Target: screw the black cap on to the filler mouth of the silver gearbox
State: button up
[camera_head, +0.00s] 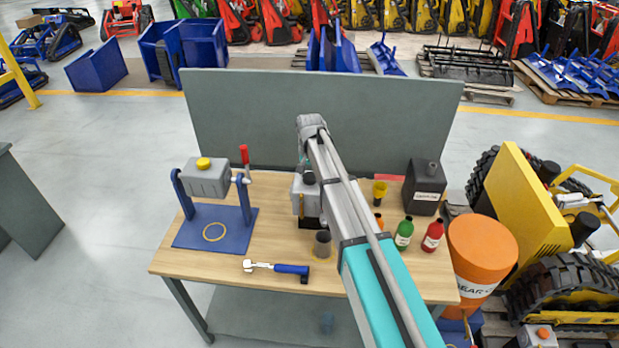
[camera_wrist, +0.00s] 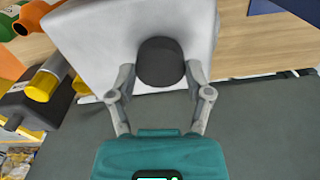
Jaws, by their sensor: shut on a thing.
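The silver gearbox (camera_head: 298,193) stands near the middle of the bench, partly hidden behind my arm. In the wrist view its pale body (camera_wrist: 90,40) fills the upper middle. The black cap (camera_wrist: 160,62) lies between the two fingertips of my gripper (camera_wrist: 160,78), which is shut on it. In the head view the cap (camera_head: 309,178) shows at the top of the gearbox, beside my arm. The filler mouth is hidden under the cap, and I cannot tell whether the cap is seated or tilted.
A grey tank with a yellow cap (camera_head: 203,164) hangs on a blue stand (camera_head: 190,235) at the left. A blue-handled tool (camera_head: 290,268) lies in front. Green (camera_head: 404,232) and red (camera_head: 433,235) bottles and a dark canister (camera_head: 424,190) stand right. A grey panel (camera_head: 230,115) closes the back.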

jog(key=shift+s+d+f, duration=0.1)
jog(key=shift+s, duration=0.15)
jog(key=m, duration=0.4)
jog(key=shift+m, duration=2.9)
jog(key=o, duration=1.2)
jog(key=shift+w, duration=0.25)
jog(key=shift+o, duration=0.2)
